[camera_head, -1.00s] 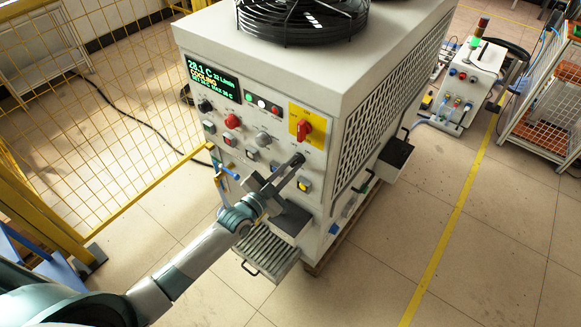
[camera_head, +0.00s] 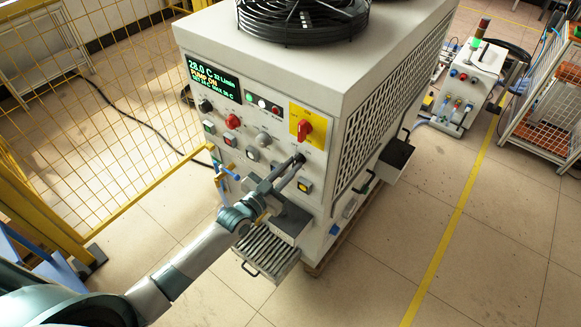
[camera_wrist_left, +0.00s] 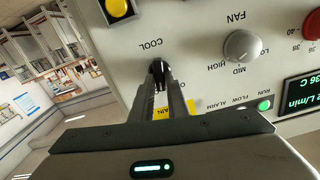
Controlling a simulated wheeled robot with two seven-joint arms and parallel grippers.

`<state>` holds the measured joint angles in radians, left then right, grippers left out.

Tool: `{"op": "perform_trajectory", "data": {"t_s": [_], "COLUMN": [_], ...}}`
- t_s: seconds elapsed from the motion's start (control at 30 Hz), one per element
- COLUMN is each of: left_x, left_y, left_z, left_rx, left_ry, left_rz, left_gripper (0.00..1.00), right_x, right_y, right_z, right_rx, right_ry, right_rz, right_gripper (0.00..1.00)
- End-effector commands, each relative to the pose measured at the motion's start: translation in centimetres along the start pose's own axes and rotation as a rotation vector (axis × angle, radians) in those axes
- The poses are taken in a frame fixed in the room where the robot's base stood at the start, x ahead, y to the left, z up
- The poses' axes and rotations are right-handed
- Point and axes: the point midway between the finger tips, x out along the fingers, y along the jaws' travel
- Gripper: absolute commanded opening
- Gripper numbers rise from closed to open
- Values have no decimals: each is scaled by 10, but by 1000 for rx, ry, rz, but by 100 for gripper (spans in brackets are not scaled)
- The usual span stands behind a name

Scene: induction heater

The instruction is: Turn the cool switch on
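The cool switch is a small dark knob (camera_wrist_left: 158,70) under the COOL label in the left wrist view, which shows the panel upside down. In the head view it sits at the panel's right side and is largely covered by my fingertips. My left gripper (camera_head: 297,163) reaches up to it from the lower left; its fingers (camera_wrist_left: 166,82) stand close together on either side of the knob and appear shut on it. The knob's exact pointing direction is hard to make out. The display (camera_head: 213,79) reads 28.0 C and PUMP ON. My right gripper is not in view.
The red main switch (camera_head: 304,129) on its yellow plate is just above my gripper. The grey fan knob (camera_wrist_left: 242,46), red knob (camera_head: 232,121) and several square buttons share the panel. A slatted tray (camera_head: 265,250) sticks out below my arm. A yellow mesh fence (camera_head: 110,110) stands left.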

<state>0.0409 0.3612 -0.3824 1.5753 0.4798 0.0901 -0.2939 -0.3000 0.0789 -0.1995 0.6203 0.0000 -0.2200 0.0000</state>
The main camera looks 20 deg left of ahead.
Motion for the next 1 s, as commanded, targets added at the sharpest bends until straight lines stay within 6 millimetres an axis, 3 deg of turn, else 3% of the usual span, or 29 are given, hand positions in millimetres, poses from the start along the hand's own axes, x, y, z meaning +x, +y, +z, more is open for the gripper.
{"op": "perform_trajectory", "data": {"t_s": [0.07, 0.57, 0.77, 1.0], "left_x": [0, -8, -30, -71], "left_y": [0, 0, 0, 1], "left_z": [0, 1, 2, 4], "left_rx": [1, 1, 2, 2], "left_ry": [-1, 0, -1, -2], "left_rz": [0, 0, 0, 1], "left_gripper": [31, 31, 31, 31], "right_x": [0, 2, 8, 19], "right_y": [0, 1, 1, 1], "right_z": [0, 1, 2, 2], "right_rx": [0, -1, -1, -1], "right_ry": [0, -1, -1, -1], "right_rz": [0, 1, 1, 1], "right_gripper": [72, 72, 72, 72]}}
